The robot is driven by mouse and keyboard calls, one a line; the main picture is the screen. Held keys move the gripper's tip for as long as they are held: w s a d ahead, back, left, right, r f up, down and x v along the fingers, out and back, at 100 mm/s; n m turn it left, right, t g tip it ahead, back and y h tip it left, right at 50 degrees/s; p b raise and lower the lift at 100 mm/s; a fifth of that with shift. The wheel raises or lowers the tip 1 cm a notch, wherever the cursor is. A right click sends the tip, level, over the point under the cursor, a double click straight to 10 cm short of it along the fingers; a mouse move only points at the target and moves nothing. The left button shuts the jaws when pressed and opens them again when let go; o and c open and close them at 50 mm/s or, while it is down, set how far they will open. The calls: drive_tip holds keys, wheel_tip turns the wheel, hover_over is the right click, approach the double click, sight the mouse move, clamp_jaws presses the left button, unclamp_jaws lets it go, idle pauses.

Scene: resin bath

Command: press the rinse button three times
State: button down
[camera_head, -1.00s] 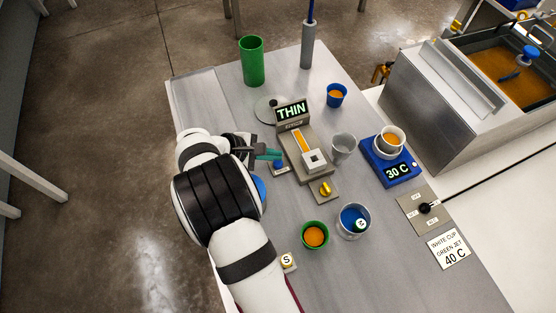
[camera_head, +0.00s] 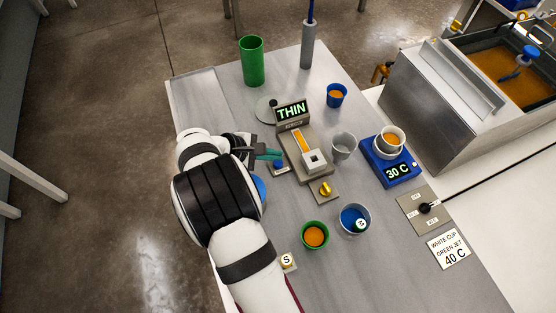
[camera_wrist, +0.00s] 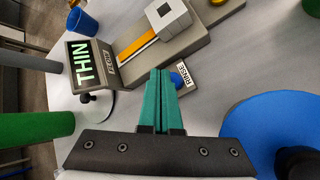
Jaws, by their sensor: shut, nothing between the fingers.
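The rinse button (camera_wrist: 176,79) is a small blue knob on a pale plate labelled RINSE (camera_wrist: 184,75) in the wrist view. In the head view the button (camera_head: 278,163) shows at the left side of the grey THIN device. My gripper (camera_wrist: 161,72) has teal fingers, shut together and empty. Their tips are beside the button in the wrist view, on its left. In the head view my gripper (camera_head: 281,154) reaches over from the left, its tips close to the button. I cannot tell whether they touch it.
The grey device with the THIN display (camera_head: 291,111) stands just beyond the tips. A green cylinder (camera_head: 252,62) stands at the back. A yellow knob (camera_head: 325,189), a clear cup (camera_head: 343,147) and a blue 30 C unit (camera_head: 378,167) lie to the right.

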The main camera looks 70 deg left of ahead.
sight(274, 163)
drive_tip(key=shift+f, duration=0.15)
idle(0.3)
drive_tip(key=shift+f, duration=0.3)
drive_tip(key=shift+f, duration=0.45)
idle(0.5)
drive_tip(key=shift+r, duration=0.9)
drive_tip(key=shift+r, duration=2.5)
drive_tip(key=shift+r, duration=0.1)
idle(0.5)
